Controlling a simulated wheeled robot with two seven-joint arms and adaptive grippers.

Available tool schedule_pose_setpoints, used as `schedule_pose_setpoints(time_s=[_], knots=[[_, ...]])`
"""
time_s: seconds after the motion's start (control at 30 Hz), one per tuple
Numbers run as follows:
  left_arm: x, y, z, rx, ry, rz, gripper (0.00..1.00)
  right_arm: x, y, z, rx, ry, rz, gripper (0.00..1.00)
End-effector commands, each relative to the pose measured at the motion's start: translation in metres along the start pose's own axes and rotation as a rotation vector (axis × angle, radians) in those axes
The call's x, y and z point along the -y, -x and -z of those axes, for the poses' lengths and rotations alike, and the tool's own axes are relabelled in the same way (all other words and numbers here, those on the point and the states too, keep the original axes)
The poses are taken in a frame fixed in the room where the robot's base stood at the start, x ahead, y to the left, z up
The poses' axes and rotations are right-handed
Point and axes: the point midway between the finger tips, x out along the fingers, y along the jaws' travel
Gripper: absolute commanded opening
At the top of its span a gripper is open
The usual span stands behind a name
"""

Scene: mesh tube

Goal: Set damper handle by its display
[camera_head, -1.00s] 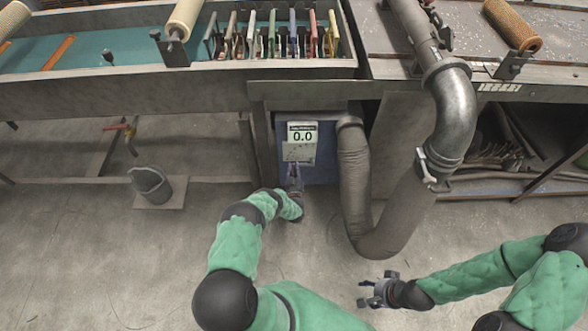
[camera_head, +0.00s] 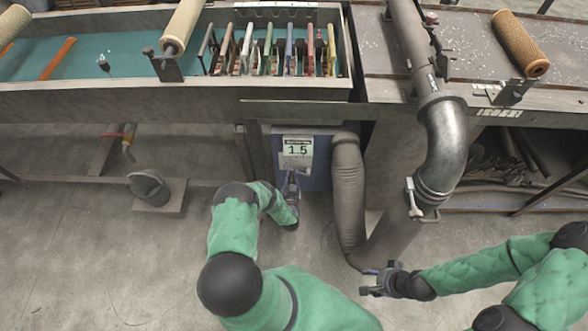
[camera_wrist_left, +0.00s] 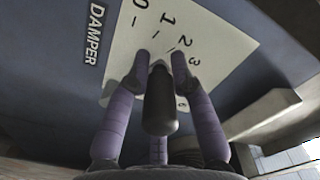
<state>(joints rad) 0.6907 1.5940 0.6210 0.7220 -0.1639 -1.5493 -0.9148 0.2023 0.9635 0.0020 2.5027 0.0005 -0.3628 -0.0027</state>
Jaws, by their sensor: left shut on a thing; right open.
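The display (camera_head: 297,151) on the blue unit under the bench reads 1.5. The damper handle (camera_wrist_left: 160,100) is a dark knob in the left wrist view. It stands in front of a pale dial plate (camera_wrist_left: 205,45) with the marks 0, 1, 2, 3 and part of another. The handle's top end lies below the 1 and 2 marks. My left gripper (camera_wrist_left: 161,62) is shut on the handle, its purple fingers on either side. It also shows in the head view (camera_head: 291,178), just below the display. My right gripper (camera_head: 380,280) is open and empty near the large hose.
A thick grey hose (camera_head: 348,190) runs down beside the blue unit (camera_head: 320,165), to the right of my left gripper. A grey metal pipe (camera_head: 446,145) stands further right.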

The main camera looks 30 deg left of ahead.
Motion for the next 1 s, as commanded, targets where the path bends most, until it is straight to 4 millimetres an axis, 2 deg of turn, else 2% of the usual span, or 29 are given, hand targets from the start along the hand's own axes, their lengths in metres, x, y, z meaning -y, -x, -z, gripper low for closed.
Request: schedule_pose_setpoints(time_s=[0.4, 1.0], knots=[[0.000, 0.000, 0.022, 0.001, -0.264, -0.004, 0.00, 0.001, 0.004, -0.001, 0.002, 0.000, 0.000, 0.56], [-0.001, 0.001, 0.027, 0.002, -0.337, -0.003, 0.00, 0.001, 0.004, -0.001, 0.002, 0.000, 0.000, 0.56]])
